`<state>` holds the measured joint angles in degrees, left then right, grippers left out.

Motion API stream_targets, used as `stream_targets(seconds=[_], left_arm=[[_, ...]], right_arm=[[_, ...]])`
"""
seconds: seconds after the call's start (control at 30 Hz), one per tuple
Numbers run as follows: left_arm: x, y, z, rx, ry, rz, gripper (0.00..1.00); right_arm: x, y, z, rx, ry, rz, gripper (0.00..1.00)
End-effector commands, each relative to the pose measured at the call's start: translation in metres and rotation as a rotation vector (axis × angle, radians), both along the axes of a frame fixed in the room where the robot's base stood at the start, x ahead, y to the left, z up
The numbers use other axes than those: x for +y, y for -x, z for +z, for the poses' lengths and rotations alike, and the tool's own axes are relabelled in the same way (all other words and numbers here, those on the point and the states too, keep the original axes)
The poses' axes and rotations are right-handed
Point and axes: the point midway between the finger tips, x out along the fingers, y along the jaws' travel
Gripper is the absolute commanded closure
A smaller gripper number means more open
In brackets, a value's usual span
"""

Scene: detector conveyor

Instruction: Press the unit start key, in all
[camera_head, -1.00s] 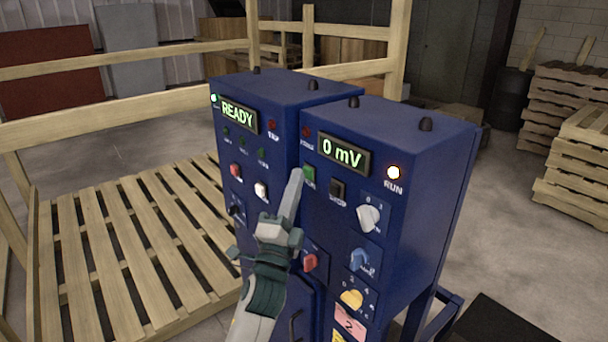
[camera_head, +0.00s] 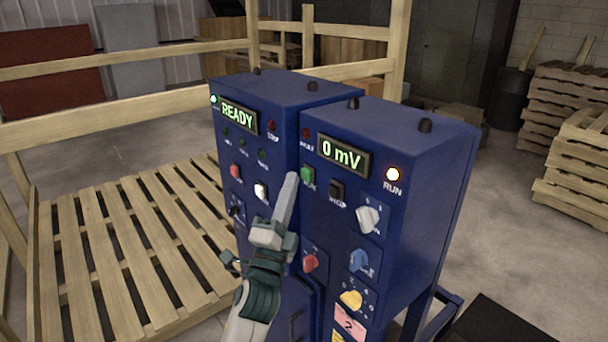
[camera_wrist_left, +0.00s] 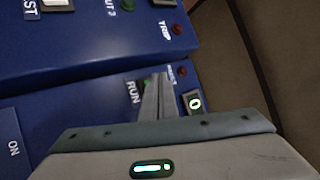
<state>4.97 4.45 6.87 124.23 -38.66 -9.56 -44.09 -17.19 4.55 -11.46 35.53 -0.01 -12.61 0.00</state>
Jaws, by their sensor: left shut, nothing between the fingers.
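A green square key (camera_head: 308,174) sits on the front of the right blue cabinet (camera_head: 420,200), below its "0 mV" display (camera_head: 343,154). A dark square key (camera_head: 337,190) is to its right.
The left blue cabinet (camera_head: 262,85) shows READY and carries a red key (camera_head: 235,171) and a white key (camera_head: 260,190). A wooden rail and slatted platform (camera_head: 130,240) stand at left.

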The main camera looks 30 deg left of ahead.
Motion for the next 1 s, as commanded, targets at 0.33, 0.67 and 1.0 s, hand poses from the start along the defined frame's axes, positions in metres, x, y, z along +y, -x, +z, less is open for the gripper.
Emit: stream_targets(seconds=[0.33,0.67,1.0], left_arm=[[0.001,0.001,0.000,0.000,0.000,0.000,1.00],[0.006,0.015,0.000,0.000,-0.001,0.001,1.00],[0.017,0.040,0.000,0.000,-0.001,0.000,1.00]], right_arm=[[0.000,0.000,0.000,0.000,0.000,0.000,0.69],[0.000,0.000,0.004,0.000,0.000,0.000,0.69],[0.000,0.000,0.009,0.000,0.000,0.000,0.69]])
